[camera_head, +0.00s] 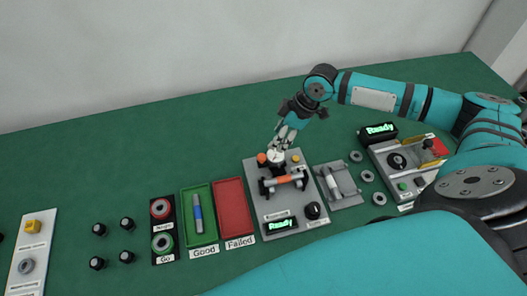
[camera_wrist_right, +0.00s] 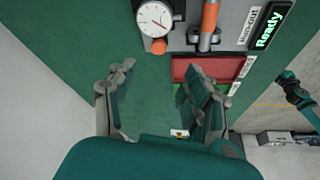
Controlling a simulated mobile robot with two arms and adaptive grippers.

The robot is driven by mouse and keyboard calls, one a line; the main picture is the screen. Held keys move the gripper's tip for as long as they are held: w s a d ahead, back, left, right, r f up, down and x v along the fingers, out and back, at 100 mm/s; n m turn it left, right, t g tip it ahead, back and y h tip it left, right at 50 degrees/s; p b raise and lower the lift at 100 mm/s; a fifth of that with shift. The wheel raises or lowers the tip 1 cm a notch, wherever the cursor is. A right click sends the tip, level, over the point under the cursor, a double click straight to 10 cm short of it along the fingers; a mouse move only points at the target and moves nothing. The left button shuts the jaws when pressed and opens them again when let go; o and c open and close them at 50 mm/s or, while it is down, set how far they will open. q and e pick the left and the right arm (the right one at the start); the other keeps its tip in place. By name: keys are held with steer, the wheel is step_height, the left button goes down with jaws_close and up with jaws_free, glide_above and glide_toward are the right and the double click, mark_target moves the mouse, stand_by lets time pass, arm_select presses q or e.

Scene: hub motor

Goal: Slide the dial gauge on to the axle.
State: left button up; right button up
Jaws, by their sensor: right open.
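The dial gauge (camera_head: 277,157) has a round white face and stands on the grey fixture plate (camera_head: 254,199); its face and needle show in the right wrist view (camera_wrist_right: 155,19). The axle (camera_head: 287,180), orange in the middle with grey ends, lies across dark supports just in front of the gauge. It also shows in the right wrist view (camera_wrist_right: 210,17). My right gripper (camera_head: 280,143) is just above and behind the gauge. Its fingers (camera_wrist_right: 155,82) are apart with nothing between them. A teal and dark part at the right of the wrist view may be my left arm.
A green Good tray (camera_head: 211,226) with a blue and grey axle and a red Failed tray (camera_head: 232,206) lie left of the fixture. A grey stand (camera_head: 350,193), loose rings and a control box (camera_head: 397,159) are at right. Green table behind the fixture is clear.

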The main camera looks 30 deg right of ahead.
mark_target(263, 156)
steer(key=p+x, duration=0.1)
steer(key=x, duration=0.9)
steer(key=shift+w+f+p, duration=0.1)
steer(key=shift+p, duration=0.25)
steer(key=shift+w+f, duration=0.1)
steer(key=shift+f, duration=0.2)
steer(key=shift+w+a+f, duration=0.1)
steer(key=shift+f, duration=0.3)
arm_select(q)
steer(key=shift+w+d+r, duration=0.25)
steer(key=shift+w+r, duration=0.55)
steer(key=shift+r, duration=0.3)
arm_select(e)
steer(key=shift+c, duration=0.4)
jaws_close()
arm_select(q)
steer(key=shift+w, duration=0.1)
